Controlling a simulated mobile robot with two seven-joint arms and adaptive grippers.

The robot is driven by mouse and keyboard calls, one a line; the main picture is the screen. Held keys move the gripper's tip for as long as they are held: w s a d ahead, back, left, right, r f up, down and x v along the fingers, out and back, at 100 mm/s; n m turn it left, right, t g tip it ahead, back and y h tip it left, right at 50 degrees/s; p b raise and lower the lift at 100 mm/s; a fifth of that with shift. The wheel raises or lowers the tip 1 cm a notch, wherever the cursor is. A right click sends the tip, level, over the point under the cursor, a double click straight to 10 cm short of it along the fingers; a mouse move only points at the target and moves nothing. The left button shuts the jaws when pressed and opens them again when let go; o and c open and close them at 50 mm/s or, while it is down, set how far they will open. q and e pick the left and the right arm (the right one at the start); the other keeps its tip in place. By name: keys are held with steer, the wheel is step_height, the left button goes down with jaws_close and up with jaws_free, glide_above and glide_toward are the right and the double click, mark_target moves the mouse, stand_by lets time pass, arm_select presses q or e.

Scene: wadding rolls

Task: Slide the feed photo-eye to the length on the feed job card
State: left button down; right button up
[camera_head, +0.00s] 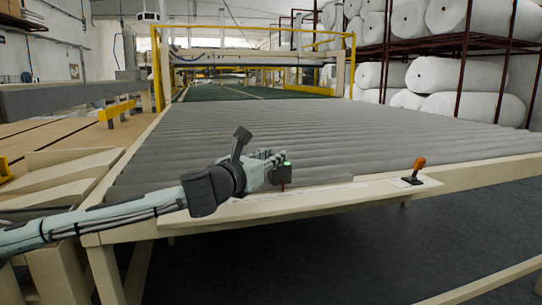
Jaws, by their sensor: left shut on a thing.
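A pale strip with faint marks (325,189), apparently a scale, runs along the front rail to the right of the photo-eye. Its marks are too small to read. I cannot make out a feed job card. My right gripper is not in view.
The grey roller bed (330,135) stretches away behind the photo-eye. An orange-handled lever (416,170) on a dark base stands on the front rail (470,176) to the right. The rail between photo-eye and lever looks clear. White wadding rolls (450,75) fill racks at the right.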

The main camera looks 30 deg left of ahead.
arm_select(q)
steer(key=c, duration=1.2)
jaws_free()
steer(key=shift+s, duration=0.1)
steer(key=shift+s, duration=2)
steer(key=shift+s+d, duration=0.3)
steer(key=shift+s, duration=1.4)
